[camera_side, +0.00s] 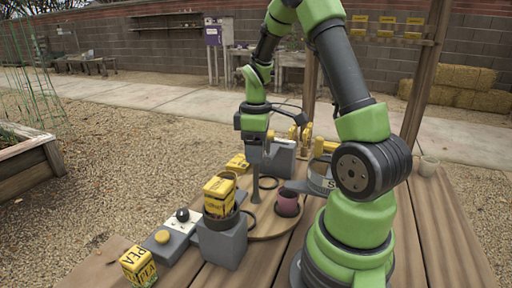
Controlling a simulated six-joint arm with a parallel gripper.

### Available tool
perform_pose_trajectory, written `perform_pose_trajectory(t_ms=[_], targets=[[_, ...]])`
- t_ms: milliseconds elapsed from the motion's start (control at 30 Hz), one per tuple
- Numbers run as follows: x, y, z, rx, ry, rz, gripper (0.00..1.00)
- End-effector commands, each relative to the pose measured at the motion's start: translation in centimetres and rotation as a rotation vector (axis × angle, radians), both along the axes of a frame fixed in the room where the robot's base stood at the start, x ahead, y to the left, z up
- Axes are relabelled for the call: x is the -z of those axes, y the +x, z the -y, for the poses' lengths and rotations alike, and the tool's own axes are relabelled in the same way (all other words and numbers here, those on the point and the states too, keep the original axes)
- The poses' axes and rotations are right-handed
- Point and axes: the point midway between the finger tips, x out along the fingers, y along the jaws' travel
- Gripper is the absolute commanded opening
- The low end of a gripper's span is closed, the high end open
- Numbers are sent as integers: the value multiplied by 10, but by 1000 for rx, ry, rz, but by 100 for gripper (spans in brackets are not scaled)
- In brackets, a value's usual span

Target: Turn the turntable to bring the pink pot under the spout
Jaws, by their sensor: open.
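The pink pot (288,204) stands upright on the right part of the round wooden turntable (265,225). Dark rings also lie on the turntable. A grey round vessel (318,186) with a pale label stands just behind and right of the pink pot, and a grey part of it reaches left near the pot. I cannot tell whether this part is the spout. My gripper (256,193) points down over the turntable, left of the pink pot and apart from it. It is open, with nothing seen between its fingers; whether it touches the turntable is unclear.
A grey block (222,241) holding a yellow packet (219,196) stands at the front left. A box with a yellow button (162,237), a box with a black knob (182,215) and a yellow PEA box (138,266) are further left. Yellow items crowd behind the turntable.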

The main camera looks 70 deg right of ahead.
Motion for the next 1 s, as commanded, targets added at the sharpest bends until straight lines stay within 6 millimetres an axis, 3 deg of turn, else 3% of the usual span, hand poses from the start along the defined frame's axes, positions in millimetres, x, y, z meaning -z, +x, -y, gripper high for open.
perform_pose_trajectory(t_ms=[100, 300, 333, 667, 1000], targets=[[0, 0, 0, 0, 0, 0, 63], [-1, 0, 0, 0, 0, 0, 17], [-1, 0, 0, 0, 0, 0, 13], [-1, 0, 0, 38, 0, 1, 13], [-1, 1, 0, 260, 1, 2, 13]])
